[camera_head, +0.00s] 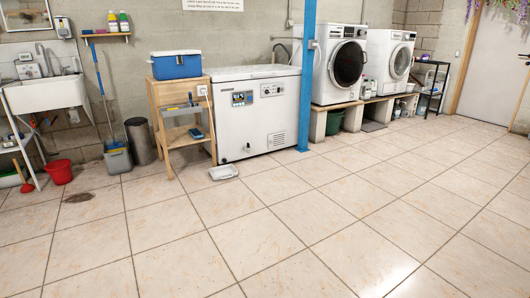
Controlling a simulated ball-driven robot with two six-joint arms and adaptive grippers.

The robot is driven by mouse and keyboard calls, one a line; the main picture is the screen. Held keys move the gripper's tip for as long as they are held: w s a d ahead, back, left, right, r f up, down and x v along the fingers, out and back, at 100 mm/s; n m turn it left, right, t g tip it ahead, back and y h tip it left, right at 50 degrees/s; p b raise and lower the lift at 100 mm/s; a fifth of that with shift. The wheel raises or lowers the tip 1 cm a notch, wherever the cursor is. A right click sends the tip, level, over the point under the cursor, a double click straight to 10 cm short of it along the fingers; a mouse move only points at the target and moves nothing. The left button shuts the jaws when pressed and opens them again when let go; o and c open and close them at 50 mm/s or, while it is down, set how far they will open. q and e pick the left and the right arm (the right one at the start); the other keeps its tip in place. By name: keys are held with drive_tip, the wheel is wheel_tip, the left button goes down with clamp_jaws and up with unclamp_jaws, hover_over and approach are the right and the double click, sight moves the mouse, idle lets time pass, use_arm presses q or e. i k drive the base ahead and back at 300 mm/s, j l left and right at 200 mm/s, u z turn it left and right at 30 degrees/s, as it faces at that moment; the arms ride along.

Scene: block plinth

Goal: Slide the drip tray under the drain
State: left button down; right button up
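A small white rectangular tray (223,172) lies flat on the tiled floor, just in front of the left end of the white chest freezer (254,122). A small dark fitting (222,157) shows low at the freezer's front left corner, above and behind the tray; it is too small to tell for certain that it is the drain. The tray appears in front of the freezer's base, not beneath it. A round brownish floor drain (79,198) is set in the tiles at the left. Neither of my grippers is in view.
A wooden stand (160,122) with a blue cooler (176,65) adjoins the freezer's left side. A blue post (308,75) stands at its right corner. A grey mop bucket (117,158) and red bucket (60,172) are at left. The foreground floor is clear.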

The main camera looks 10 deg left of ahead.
sight(227, 171)
drive_tip(key=i+j+u, duration=0.25)
drive_tip(key=i, duration=0.8)
drive_tip(key=i+u, duration=0.3)
drive_tip(key=i, duration=1.6)
drive_tip(key=i+u, duration=0.15)
drive_tip(key=i, duration=0.65)
drive_tip(key=i+l, duration=0.2)
drive_tip(key=i, duration=0.55)
drive_tip(key=i+l+u, duration=0.15)
drive_tip(key=i+u, duration=0.2)
drive_tip(key=i, duration=0.2)
drive_tip(key=i+l+u, duration=0.35)
drive_tip(key=i, duration=0.15)
drive_tip(key=j, duration=0.1)
